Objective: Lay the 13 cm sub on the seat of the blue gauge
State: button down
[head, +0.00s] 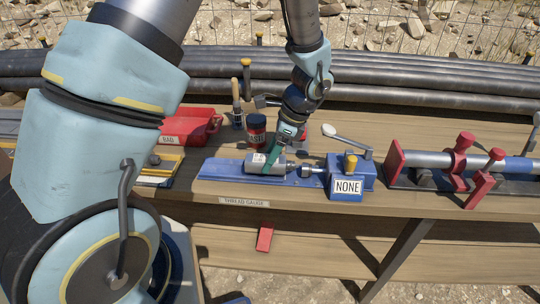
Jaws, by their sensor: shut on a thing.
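The blue gauge (222,169) lies along the bench, with a raised block at its right end marked NONE (348,186).
A red clamp stand (462,155) holds a pipe at the right. Long dark pipes (420,72) run along the back. The bench's front edge is close to the gauge.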

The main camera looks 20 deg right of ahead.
jog(key=shift+f, duration=0.35)
grip_release()
dwell(0.3)
notch_tip(320, 180, up, 7)
jog(key=p, duration=0.6)
jog(key=shift+r, duration=0.1)
dwell(0.4)
